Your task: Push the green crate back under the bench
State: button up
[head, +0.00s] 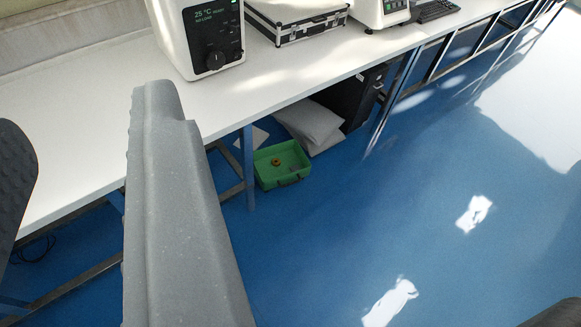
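The green crate (268,183) is a shallow open-topped box on the blue floor, right of a blue bench leg (248,170). It stands at the front edge of the white bench (90,130), with its near part out in the open floor. A small orange-brown ring-shaped thing (276,161) lies in it. A large grey part of mine crosses the left of the head view, well short of the crate. Dark parts show at the left edge and bottom right corner. I cannot make out two fingertips, so the opening of my gripper is unclear. Nothing of mine touches the crate.
White bags (309,122) and a black computer case (352,97) sit under the bench behind and right of the crate. A white tester (205,40), a silver-edged case (297,25) and another device (383,12) stand on top. Open blue floor (370,220) lies in front.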

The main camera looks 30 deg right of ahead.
aim_at(289, 153)
jog(key=z, duration=1.15)
jog(key=i, duration=1)
jog(key=u, duration=0.05)
